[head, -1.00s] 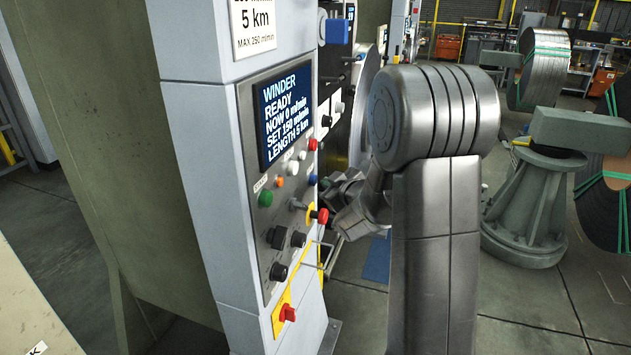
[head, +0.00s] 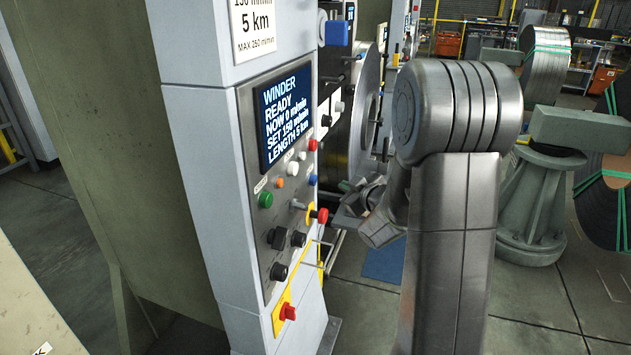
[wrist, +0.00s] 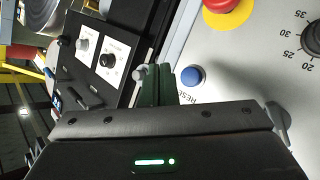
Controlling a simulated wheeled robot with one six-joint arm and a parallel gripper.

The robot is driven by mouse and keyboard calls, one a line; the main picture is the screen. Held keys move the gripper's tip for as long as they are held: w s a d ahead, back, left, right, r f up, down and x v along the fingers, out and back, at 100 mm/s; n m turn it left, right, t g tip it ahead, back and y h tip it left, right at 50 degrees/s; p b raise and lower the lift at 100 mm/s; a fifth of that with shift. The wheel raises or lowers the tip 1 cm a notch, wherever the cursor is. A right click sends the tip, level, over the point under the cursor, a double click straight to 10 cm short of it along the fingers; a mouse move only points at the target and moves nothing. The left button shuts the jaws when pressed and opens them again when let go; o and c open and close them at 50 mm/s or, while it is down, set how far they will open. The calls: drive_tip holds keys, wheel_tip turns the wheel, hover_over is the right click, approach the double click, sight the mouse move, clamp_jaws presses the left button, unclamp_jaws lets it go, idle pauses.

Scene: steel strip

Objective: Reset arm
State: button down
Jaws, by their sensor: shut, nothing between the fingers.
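The grey control panel (head: 262,215) of the winder stands left of my arm in the head view. Its screen (head: 287,113) reads WINDER READY, NOW 0 m/min, SET 150 m/min, LENGTH 5 km. A blue button (head: 312,180) is near the panel's right edge; in the wrist view the blue button (wrist: 192,76) has a partly hidden label starting RESE. My gripper (head: 340,222) is small and partly hidden by my arm, just right of the panel. In the wrist view my gripper (wrist: 164,80) is shut and empty, its fingertips appearing close beside the blue button. I cannot tell whether they touch.
A red mushroom button (head: 322,215) on a yellow collar sticks out close to my gripper. A red switch (head: 288,312) sits lower on the panel. A large reel (head: 365,112) stands behind the panel. Open floor (head: 530,315) lies at right.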

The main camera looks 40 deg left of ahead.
drive_tip(key=shift+a, duration=0.1)
idle(0.3)
drive_tip(key=shift+w+d+p, duration=0.3)
drive_tip(key=shift+d+p, duration=0.25)
drive_tip(key=shift+d, duration=0.45)
drive_tip(key=shift+w+d+p, duration=0.3)
drive_tip(key=shift+d+p, duration=0.25)
drive_tip(key=shift+d, duration=0.4)
drive_tip(key=shift+a, duration=0.1)
